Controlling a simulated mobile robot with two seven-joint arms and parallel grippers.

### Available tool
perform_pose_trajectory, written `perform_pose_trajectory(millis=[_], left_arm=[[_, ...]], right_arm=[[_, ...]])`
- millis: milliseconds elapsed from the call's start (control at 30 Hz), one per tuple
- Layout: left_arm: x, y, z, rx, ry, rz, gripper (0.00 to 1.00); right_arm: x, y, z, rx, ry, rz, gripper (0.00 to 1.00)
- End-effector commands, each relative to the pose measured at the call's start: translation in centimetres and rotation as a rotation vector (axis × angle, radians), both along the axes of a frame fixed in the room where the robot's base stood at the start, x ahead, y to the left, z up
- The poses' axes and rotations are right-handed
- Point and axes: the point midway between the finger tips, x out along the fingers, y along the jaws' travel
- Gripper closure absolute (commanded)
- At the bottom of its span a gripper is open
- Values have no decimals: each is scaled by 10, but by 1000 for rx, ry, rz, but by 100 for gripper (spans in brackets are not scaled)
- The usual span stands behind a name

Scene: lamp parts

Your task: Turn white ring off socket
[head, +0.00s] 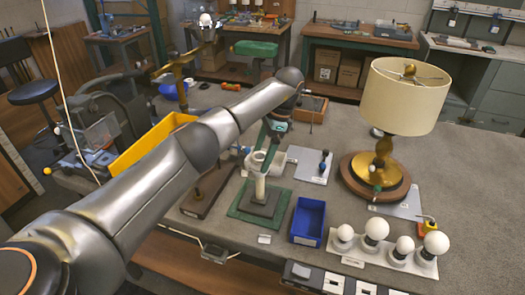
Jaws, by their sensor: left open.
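A white socket (261,188) stands upright on a dark green base on the bench. A pale ring-like part (259,159) shows at its top, but the view is too small to tell ring from socket clearly. My left gripper (267,143) hangs down from the wrist just above this part. It is open, with dark green fingers. Whether the fingers touch the ring or stand around it, I cannot tell. My right gripper is not in view.
A brass lamp with a cream shade (403,98) stands on a round wooden base at right. A blue tray (308,222) and a rack of white bulbs (375,228) lie in front. A yellow bin (151,145) is behind my left arm. Bare bench lies at far right.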

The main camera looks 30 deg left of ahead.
Motion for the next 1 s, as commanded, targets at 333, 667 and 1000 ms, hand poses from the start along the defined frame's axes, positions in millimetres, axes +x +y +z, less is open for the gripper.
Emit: perform_pose_trajectory(millis=[333, 667, 1000], left_arm=[[-3, -1, -1, 2, 1, -405, 7], [-6, -1, -1, 4, 0, -720, 7], [-8, -3, -1, 0, 1, -1044, 7]], right_arm=[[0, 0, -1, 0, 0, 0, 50], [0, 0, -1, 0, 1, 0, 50], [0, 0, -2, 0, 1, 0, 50]])
